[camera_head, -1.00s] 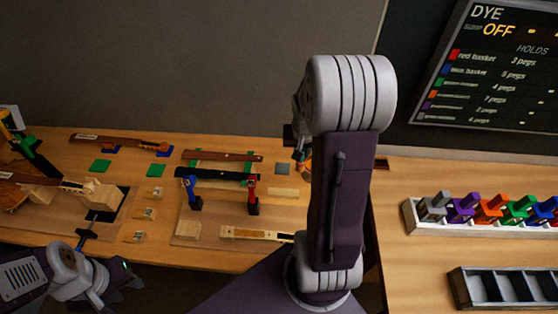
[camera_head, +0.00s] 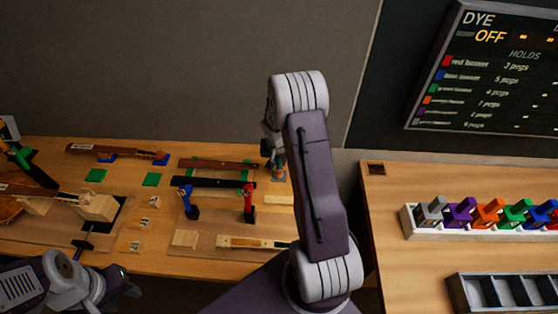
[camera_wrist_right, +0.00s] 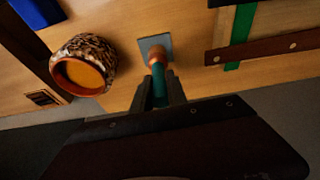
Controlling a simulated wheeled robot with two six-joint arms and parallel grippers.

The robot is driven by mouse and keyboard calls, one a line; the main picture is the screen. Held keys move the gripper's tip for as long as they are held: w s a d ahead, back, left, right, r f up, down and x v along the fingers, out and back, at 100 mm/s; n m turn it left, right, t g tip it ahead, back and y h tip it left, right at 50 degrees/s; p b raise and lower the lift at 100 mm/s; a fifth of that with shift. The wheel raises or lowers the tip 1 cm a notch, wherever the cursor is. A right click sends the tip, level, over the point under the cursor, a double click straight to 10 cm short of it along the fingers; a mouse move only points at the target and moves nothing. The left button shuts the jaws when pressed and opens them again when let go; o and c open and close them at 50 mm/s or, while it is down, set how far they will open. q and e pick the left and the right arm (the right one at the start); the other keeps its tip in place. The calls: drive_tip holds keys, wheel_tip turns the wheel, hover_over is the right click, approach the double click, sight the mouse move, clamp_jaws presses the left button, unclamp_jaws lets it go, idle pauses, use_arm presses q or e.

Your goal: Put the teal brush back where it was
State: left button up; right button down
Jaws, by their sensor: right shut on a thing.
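My right gripper (camera_wrist_right: 159,90) is shut on the teal brush (camera_wrist_right: 158,92) in the right wrist view. The brush's orange-copper end (camera_wrist_right: 156,60) points away from the jaws, in front of the lower part of a grey square (camera_wrist_right: 157,43) on the bench. I cannot tell whether it touches the square. In the head view the right gripper (camera_head: 274,158) is small and partly hidden by my arm, near the back of the bench. My left gripper (camera_head: 128,287) is at the lower left, in front of the bench; its jaw opening is unclear.
A speckled pot (camera_wrist_right: 90,58) with orange contents stands left of the brush in the wrist view. A dark fingerboard (camera_wrist_right: 270,48) lies to the right. Blue (camera_head: 188,196) and red (camera_head: 249,203) clamps stand on the bench. A coloured peg rack (camera_head: 480,228) is on the right bench.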

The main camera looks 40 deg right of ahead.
drive_tip(key=shift+s+a, duration=0.1)
drive_tip(key=c, duration=1.3)
unclamp_jaws()
drive_tip(key=shift+f, duration=0.1)
drive_tip(key=shift+r, duration=0.5)
drive_tip(key=v, duration=1.1)
drive_tip(key=shift+s+r, duration=0.1)
drive_tip(key=shift+r, duration=0.1)
